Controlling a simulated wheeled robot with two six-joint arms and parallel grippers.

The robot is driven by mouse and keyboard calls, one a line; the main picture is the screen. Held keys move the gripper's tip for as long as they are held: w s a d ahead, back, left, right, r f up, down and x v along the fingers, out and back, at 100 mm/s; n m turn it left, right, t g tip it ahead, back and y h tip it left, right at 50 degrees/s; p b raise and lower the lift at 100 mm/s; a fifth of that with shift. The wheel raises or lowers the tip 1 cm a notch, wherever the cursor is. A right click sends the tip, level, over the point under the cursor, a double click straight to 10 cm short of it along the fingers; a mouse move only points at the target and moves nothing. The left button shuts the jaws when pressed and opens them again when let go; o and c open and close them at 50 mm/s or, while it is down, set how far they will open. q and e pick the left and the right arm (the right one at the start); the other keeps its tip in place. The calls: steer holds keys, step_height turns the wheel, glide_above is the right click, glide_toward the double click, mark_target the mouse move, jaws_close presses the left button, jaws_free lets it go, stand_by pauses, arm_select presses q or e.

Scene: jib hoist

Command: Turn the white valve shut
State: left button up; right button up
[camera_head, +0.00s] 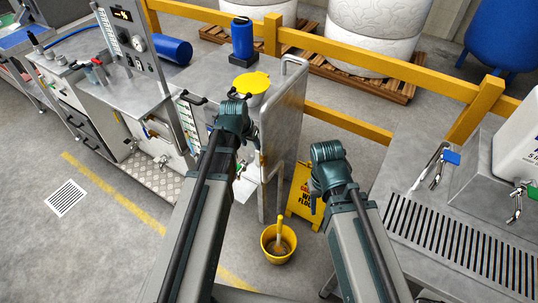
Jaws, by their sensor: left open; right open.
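I cannot single out the white valve with certainty. At the right edge, a metal tap (516,203) with a pale top sits below a white tank (517,145). Another metal tap (436,168) with a blue handle (452,157) stands left of it on the steel bench. My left gripper (237,96) is open, its dark fingers small in front of the yellow round lid (251,83). My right gripper (315,198) is open in front of the yellow floor sign, partly hidden by its wrist. Both grippers are well apart from the taps.
A steel bench (400,190) with a slotted grate stands at right. A yellow bucket (267,236) and yellow floor sign (304,190) stand on the floor between my arms. A steel panel (283,140) rises beside them. Yellow railing (350,122) runs behind.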

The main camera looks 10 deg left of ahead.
mark_target(257, 154)
arm_select(q)
steer(key=b+x, duration=1.3)
steer(key=shift+w+f, duration=0.25)
jaws_close()
stand_by(1.5)
